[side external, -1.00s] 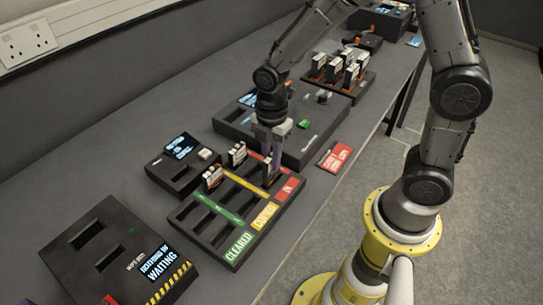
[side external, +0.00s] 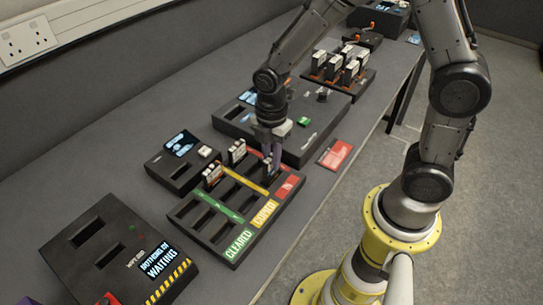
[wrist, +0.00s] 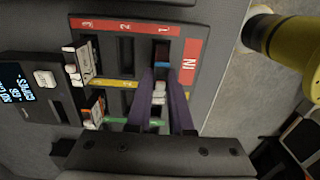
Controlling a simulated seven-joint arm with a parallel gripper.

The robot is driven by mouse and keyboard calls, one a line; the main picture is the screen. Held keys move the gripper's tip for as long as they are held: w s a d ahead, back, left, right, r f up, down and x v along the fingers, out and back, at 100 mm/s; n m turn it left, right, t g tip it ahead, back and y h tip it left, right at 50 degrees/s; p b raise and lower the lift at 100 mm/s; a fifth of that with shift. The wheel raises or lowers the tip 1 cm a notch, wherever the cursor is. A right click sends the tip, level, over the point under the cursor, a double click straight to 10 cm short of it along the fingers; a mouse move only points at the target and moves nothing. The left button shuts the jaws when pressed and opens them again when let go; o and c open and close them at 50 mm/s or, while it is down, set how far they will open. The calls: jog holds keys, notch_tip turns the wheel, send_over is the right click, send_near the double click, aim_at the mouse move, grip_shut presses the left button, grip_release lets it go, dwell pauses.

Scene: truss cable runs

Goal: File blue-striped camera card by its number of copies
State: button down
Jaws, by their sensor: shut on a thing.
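My gripper (side external: 269,160) has purple fingers and is shut on the blue-striped camera card, at the slot by the red "IN" label of the sorting rack (side external: 240,238). In the wrist view the fingers (wrist: 162,95) flank the card (wrist: 159,92), whose pale face and blue band show. Its lower end is hidden, so I cannot tell how deep it sits. The rack has red, yellow and green strips, with columns marked 3, 2 and 1 on the red strip (wrist: 125,25). Two other cards, one (side external: 237,152) in the red row and one (side external: 213,175) in the yellow row, stand in column 3.
A small black box with a screen (side external: 182,144) stands left of the rack. A "waiting" console (side external: 110,250) is at lower left. A larger black unit (side external: 315,135) and a card stand (side external: 340,85) are behind. A red tag (side external: 335,154) lies near the table's edge.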

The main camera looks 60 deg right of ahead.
jog(key=shift+f, duration=1.05)
dwell(1.0)
jog(key=shift+c, duration=2.1)
grip_release()
jog(key=shift+r, duration=3.8)
